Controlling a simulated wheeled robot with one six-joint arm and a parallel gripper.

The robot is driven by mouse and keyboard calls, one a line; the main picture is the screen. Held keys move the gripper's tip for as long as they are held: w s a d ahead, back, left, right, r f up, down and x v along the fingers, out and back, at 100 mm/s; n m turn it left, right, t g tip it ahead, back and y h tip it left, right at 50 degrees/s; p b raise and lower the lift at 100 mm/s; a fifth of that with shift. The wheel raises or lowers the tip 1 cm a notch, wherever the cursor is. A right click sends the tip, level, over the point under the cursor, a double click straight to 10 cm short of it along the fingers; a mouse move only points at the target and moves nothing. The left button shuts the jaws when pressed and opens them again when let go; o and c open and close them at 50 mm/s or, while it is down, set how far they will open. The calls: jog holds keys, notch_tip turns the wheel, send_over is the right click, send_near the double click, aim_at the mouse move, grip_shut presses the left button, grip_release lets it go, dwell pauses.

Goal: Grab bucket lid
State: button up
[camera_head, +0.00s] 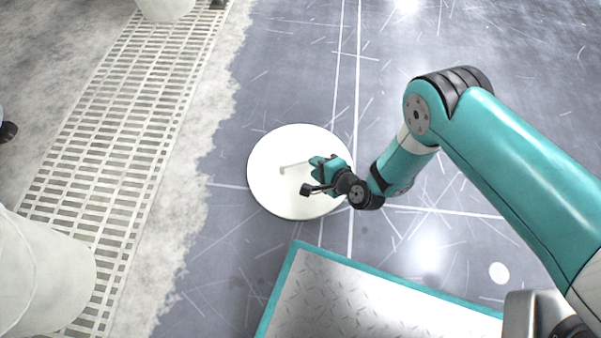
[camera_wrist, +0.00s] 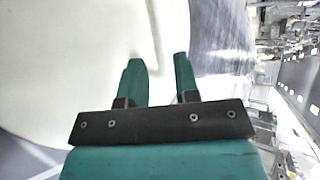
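The bucket lid (camera_head: 265,180) is a round white disc in the middle of the head view, with a thin pale bar handle (camera_head: 292,167) on top. My gripper (camera_head: 313,168) is over the right part of the lid, close to the handle. In the wrist view the lid (camera_wrist: 60,70) fills the left and centre. The handle (camera_wrist: 155,30) runs down from the top towards the gap between the fingertips. My gripper (camera_wrist: 160,62) has its two teal fingers apart, with nothing clamped. I cannot tell whether the handle's near end lies between them.
A pale bucket-like container (camera_head: 45,275) stands at the lower left, and another (camera_head: 165,8) is at the top. A floor grating (camera_head: 130,110) runs along the left. A teal-edged metal platform (camera_head: 350,300) is my own base. The scratched dark floor (camera_head: 300,60) beyond the lid is clear.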

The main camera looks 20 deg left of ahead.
aim_at(304, 159)
jog(key=shift+w+a+f, duration=0.25)
jog(key=shift+a+f, duration=0.1)
jog(key=shift+a, duration=0.15)
jog(key=b+x, duration=0.4)
jog(key=shift+s+f, duration=0.15)
jog(key=shift+w+a+b, duration=0.25)
jog(key=shift+a+b, duration=0.15)
jog(key=shift+b, duration=0.1)
grip_shut()
